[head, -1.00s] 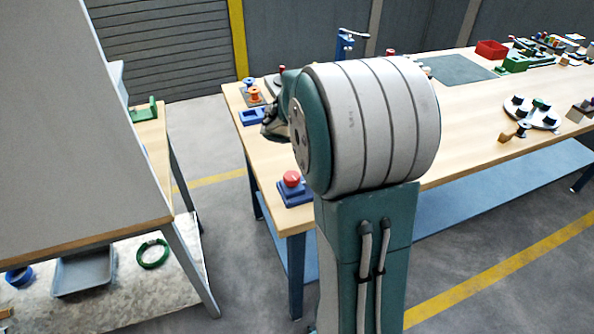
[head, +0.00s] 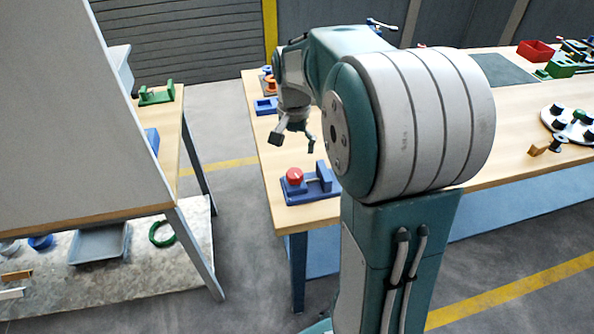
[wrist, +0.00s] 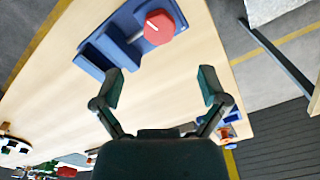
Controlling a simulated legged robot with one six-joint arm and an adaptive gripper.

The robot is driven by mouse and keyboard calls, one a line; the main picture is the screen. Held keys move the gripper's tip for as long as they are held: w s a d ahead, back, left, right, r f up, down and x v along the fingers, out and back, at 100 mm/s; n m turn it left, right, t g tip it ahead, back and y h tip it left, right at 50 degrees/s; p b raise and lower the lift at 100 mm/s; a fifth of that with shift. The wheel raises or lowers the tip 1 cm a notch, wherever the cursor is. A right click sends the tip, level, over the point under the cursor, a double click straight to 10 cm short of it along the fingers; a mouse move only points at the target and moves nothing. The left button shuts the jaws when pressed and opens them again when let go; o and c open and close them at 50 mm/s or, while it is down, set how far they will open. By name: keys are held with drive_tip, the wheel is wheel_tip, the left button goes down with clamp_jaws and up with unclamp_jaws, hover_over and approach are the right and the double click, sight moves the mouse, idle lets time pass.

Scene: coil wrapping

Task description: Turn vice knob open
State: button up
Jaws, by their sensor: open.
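The blue vice (head: 308,185) sits on the near left corner of the wooden table, with a red knob (head: 294,174) on its left end. In the wrist view the vice (wrist: 103,54) lies at the top, and its red knob (wrist: 160,27) with a white mark is at top centre. My gripper (head: 292,142) is open and empty, above the table and behind the vice in the head view. In the wrist view my gripper (wrist: 162,88) has its fingers spread wide, apart from the knob and vice.
The wooden table (head: 450,170) has clear room around the vice. A blue block (head: 265,106) and an orange spool (head: 270,84) stand farther back. A white plate with dark knobs (head: 570,124) is at right. A second bench (head: 100,205) stands at left across a gap.

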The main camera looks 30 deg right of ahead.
sight(294, 173)
wheel_tip(294, 173, down, 9)
drive_tip(key=shift+f, duration=0.1)
idle(0.3)
drive_tip(key=c, duration=1.1)
